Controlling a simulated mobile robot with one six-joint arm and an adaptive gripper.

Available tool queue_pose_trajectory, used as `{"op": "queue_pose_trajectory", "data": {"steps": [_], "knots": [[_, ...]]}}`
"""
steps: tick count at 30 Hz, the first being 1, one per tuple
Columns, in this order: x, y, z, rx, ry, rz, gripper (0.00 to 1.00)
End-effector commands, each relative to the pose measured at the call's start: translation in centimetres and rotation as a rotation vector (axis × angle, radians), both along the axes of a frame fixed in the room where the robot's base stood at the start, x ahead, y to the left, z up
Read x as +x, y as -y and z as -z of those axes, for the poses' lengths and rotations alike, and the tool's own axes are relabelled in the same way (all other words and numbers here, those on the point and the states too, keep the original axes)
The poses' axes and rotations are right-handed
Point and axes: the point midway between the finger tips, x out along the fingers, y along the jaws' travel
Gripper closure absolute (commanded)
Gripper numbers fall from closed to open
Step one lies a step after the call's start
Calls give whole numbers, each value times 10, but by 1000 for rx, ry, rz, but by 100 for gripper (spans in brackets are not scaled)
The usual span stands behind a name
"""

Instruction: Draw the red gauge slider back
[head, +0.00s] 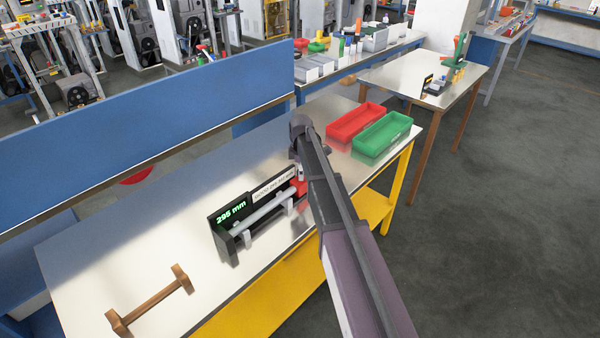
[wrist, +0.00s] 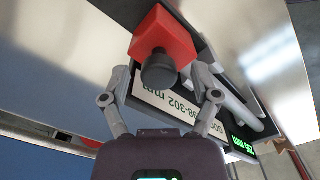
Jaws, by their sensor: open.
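The gauge (head: 240,226) is a dark frame on the metal table, with a green display reading 295 mm, a white label and a light grey rod held in brackets. The red slider (head: 302,185) is at its right end, partly hidden by my arm. In the wrist view the red slider (wrist: 165,42) is a block with a dark round knob (wrist: 159,70) facing my gripper. My gripper (wrist: 162,76) is open, its fingers on either side of the knob. Contact cannot be told. In the head view my arm hides most of the gripper.
A wooden bar with end blocks (head: 150,299) lies at the table's front left. Red (head: 355,122) and green (head: 381,136) bins stand at the far right end. A blue panel (head: 150,105) runs along the back. The table left of the gauge is mostly clear.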

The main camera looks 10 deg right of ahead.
Motion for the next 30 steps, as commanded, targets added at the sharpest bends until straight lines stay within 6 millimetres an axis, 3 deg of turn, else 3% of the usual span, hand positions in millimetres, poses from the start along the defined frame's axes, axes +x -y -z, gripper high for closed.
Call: {"op": "queue_pose_trajectory", "data": {"steps": [2,3,9,11,17,25,30], "knots": [[0,0,0,0,0,0,22],[0,0,0,0,0,0,28],[0,0,0,0,0,0,87],[0,0,0,0,0,0,100],[3,4,0,0,-1,1,100],[29,37,0,-1,-1,2,100],[32,45,0,-2,0,1,100]]}}
